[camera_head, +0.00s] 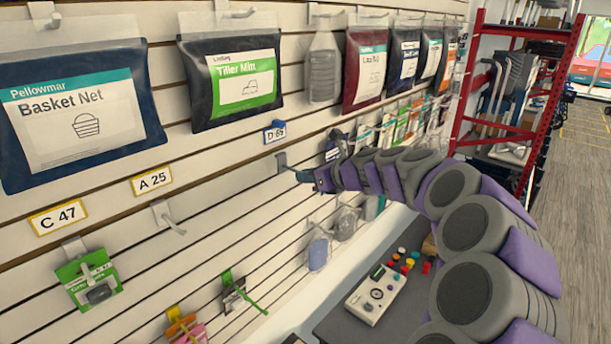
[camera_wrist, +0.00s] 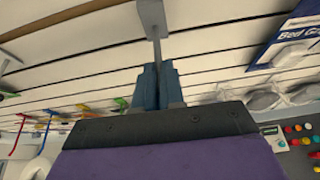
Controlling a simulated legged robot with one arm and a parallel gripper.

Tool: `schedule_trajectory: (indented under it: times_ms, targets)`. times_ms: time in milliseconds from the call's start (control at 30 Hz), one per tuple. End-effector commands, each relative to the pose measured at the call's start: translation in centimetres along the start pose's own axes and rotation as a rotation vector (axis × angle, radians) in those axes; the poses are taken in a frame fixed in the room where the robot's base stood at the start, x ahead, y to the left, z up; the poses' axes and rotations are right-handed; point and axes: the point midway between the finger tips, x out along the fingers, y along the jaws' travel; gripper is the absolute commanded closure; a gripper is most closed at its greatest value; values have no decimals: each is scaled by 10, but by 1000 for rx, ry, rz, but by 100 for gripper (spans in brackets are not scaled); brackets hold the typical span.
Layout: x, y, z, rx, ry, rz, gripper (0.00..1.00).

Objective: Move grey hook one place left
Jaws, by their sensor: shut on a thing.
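The grey hook (camera_head: 282,161) is on the slatted wall (camera_head: 225,170), just below the blue-edged D 65 tag (camera_head: 275,132). Nothing hangs on it. My gripper (camera_head: 303,176) is at its front end, with the arm reaching in from the right. In the wrist view, the blue fingers of my gripper (camera_wrist: 157,82) are closed around the prong of the grey hook (camera_wrist: 152,20); its plate is against the wall. The fingers hide the tip of the prong. A paler empty hook (camera_head: 168,217) sits to the left, below the A 25 tag (camera_head: 152,180).
A Basket Net pack (camera_head: 80,110) and a Tiller Mitt pack (camera_head: 232,80) hang above. Small packs, including a green one (camera_head: 88,280), hang below. A control box (camera_head: 376,294) is on the dark surface below. A red rack (camera_head: 560,90) stands at right.

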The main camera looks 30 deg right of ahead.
Motion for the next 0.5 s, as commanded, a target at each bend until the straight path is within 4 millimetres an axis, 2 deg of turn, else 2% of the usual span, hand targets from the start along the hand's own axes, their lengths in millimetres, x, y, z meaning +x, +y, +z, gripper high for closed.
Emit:
schedule_trajectory:
  times_ms: [500]
  targets:
    - [-11,0,-4,0,0,0,100]
